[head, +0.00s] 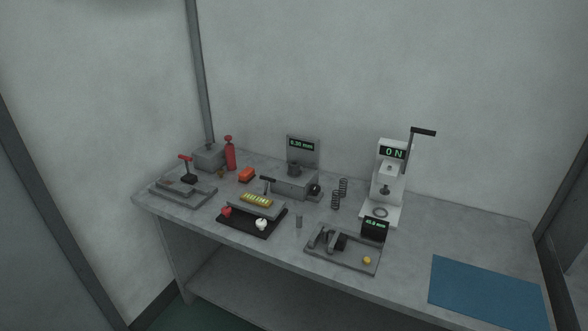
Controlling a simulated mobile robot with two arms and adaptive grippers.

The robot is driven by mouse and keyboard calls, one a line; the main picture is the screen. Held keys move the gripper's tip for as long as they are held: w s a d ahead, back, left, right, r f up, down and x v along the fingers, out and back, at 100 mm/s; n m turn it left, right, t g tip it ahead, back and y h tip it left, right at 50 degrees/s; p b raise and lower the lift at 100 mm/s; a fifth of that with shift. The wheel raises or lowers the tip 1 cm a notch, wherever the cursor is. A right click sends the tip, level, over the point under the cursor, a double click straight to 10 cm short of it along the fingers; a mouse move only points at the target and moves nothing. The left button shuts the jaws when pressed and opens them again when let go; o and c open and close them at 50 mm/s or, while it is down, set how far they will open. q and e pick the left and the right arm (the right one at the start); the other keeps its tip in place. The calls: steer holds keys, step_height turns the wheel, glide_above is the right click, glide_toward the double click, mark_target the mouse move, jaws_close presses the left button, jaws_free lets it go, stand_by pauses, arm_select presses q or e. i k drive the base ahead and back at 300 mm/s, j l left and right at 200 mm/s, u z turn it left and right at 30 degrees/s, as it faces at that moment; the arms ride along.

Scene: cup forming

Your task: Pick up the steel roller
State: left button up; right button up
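Neither of my grippers shows in the head view.
The grey tray fixture (325,259) carries a small display. A white lever press (383,213) stands behind it. A red bottle (230,155) stands at the back left. A blue mat (485,292) lies clear at right.

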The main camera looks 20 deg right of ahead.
mark_target(295, 169)
steer(key=i+j+z, duration=0.4)
steer(key=i+j, duration=0.15)
steer(key=i, duration=0.15)
steer(key=i+j+z, duration=0.4)
steer(key=i+j, duration=0.2)
steer(key=j, duration=0.1)
